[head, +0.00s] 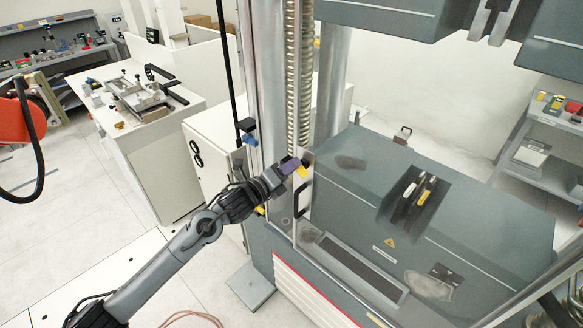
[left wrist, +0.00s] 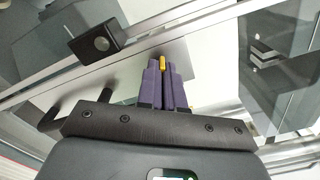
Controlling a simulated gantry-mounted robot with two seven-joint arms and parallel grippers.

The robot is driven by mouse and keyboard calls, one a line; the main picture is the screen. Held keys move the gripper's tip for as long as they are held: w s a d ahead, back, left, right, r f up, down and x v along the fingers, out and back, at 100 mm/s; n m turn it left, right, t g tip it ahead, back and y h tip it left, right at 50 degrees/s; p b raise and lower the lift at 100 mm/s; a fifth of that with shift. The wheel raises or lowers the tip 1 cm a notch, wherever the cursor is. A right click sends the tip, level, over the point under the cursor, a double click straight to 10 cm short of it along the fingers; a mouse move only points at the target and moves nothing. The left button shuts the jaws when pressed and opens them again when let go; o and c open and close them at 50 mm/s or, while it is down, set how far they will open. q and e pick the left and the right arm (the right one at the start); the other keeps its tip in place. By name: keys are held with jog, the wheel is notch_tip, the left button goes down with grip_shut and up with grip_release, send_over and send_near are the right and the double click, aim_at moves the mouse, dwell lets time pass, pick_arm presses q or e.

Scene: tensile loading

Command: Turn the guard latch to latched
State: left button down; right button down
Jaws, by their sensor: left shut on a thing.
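The guard latch (head: 302,172) is a small yellow piece at the edge of the clear guard (head: 330,215) on the front of the testing machine. My left gripper (head: 291,165), with purple fingers, reaches it from the left and is shut on it. In the left wrist view the yellow tip of the latch (left wrist: 162,63) shows between the ends of the closed fingers (left wrist: 163,80). The fingers hide most of the latch, so its exact angle cannot be told. My right gripper is not in view.
A black guard handle (head: 302,198) is just below the latch. A metal guard rail (left wrist: 200,25) and a black block (left wrist: 97,42) are close to the fingers. The grey machine base (head: 450,215) fills the right side. A white bench (head: 165,150) stands at the left, with open floor before it.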

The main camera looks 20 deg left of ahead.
pick_arm(q)
jog(key=shift+a+f+n, duration=0.1)
jog(key=shift+f+n, duration=0.1)
jog(key=shift+n, duration=1.3)
jog(key=shift+a+f+n, duration=0.1)
jog(key=shift+f+n, duration=0.1)
jog(key=shift+n, duration=1.6)
jog(key=c, duration=1.3)
grip_release()
jog(key=shift+b+v, duration=1.1)
jog(key=shift+v, duration=4.25)
